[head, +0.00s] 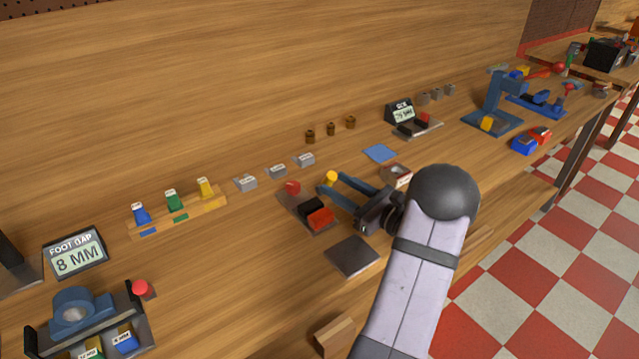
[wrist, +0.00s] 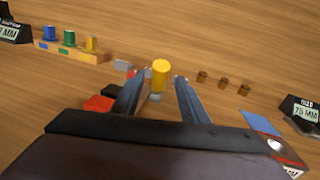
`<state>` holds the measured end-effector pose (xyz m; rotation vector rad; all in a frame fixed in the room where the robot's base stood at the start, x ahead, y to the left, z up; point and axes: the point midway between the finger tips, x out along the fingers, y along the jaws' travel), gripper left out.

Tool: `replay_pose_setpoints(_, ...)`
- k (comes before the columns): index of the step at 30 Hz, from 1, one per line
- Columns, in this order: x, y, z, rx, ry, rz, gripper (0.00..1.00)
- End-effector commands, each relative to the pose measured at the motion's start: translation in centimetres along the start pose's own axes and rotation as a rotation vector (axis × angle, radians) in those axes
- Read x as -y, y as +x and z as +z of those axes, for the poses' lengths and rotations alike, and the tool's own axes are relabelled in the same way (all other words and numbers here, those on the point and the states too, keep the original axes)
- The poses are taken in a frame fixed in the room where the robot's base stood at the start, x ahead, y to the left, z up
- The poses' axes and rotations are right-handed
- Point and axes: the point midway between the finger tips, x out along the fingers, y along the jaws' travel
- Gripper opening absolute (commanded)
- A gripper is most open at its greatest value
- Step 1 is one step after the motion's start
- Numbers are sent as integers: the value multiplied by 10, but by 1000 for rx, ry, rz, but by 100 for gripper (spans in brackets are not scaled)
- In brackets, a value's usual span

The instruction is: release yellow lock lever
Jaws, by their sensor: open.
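A yellow knob (head: 331,177), apparently the top of the lock lever, stands at the tips of my gripper in the head view. In the wrist view the yellow knob (wrist: 161,73) stands upright between the two blue-grey fingers. My gripper (head: 338,190) is open around it, with a gap visible on each side. In the wrist view my gripper (wrist: 156,80) shows both fingers apart. The lever's lower part is mostly hidden; a small grey piece shows under the knob. A red block (head: 320,218) and a black block (head: 311,206) sit on a dark plate beside the gripper.
Grey blocks (head: 277,171) and small brown pegs (head: 331,129) stand behind. A rack with blue, green and yellow pieces (head: 178,217) is at left. A blue square (head: 380,153) and a dark plate (head: 352,256) lie near my arm.

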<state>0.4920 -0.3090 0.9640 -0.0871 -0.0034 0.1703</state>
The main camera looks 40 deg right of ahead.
Motion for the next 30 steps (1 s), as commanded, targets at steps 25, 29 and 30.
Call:
replay_pose_setpoints(25,1,66,2,3,-8,2,40)
replay_pose_setpoints(29,1,72,2,4,-8,0,40)
replay_pose_setpoints(30,1,73,2,4,-8,0,40)
